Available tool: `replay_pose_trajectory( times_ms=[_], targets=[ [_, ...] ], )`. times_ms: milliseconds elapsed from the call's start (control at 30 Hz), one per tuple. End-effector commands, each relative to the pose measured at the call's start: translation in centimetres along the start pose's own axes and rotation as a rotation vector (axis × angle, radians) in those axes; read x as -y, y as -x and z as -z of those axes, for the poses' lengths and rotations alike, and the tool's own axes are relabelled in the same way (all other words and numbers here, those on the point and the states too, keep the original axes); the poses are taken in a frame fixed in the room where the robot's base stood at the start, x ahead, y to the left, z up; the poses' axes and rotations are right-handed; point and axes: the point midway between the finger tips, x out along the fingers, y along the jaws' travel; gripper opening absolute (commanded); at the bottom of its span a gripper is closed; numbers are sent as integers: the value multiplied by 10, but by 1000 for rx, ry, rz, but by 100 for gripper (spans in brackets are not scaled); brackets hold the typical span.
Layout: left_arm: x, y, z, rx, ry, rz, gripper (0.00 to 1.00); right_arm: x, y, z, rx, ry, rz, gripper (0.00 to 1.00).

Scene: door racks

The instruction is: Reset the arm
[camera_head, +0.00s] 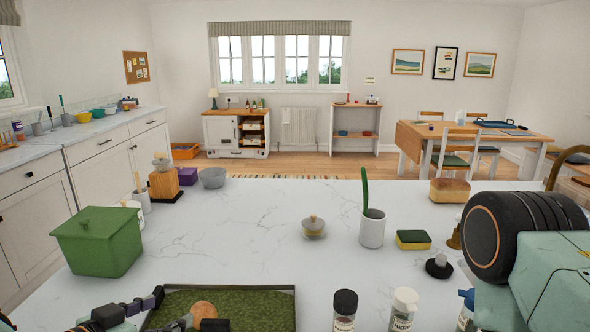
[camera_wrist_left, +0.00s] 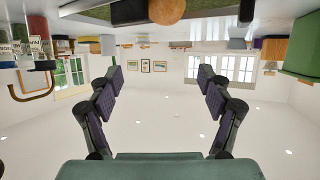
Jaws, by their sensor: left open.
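My left gripper (camera_head: 187,311) comes in at the bottom left of the head view, low over a dark-rimmed tray (camera_head: 294,300) with a green mossy surface. Its two fingers are spread wide apart in the left wrist view (camera_wrist_left: 163,82), with nothing between them.
On the white marble counter stand a green lidded bin (camera_head: 98,245), a white cup (camera_head: 372,230) with a green utensil, a small lidded pot (camera_head: 314,227), a sponge (camera_head: 413,240) and jars (camera_head: 345,308) near the front.

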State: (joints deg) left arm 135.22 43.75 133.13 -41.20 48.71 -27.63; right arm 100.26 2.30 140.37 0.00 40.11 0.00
Motion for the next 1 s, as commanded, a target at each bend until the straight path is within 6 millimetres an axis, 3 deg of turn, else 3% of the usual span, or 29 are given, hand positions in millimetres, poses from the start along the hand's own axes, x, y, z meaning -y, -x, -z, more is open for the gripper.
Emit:
replay_pose_trajectory(
  times_ms=[1000],
  targets=[
    [-1,-90,-7,-1,0,-1,79,0,-28,0,0,0,0,40]
  ],
)
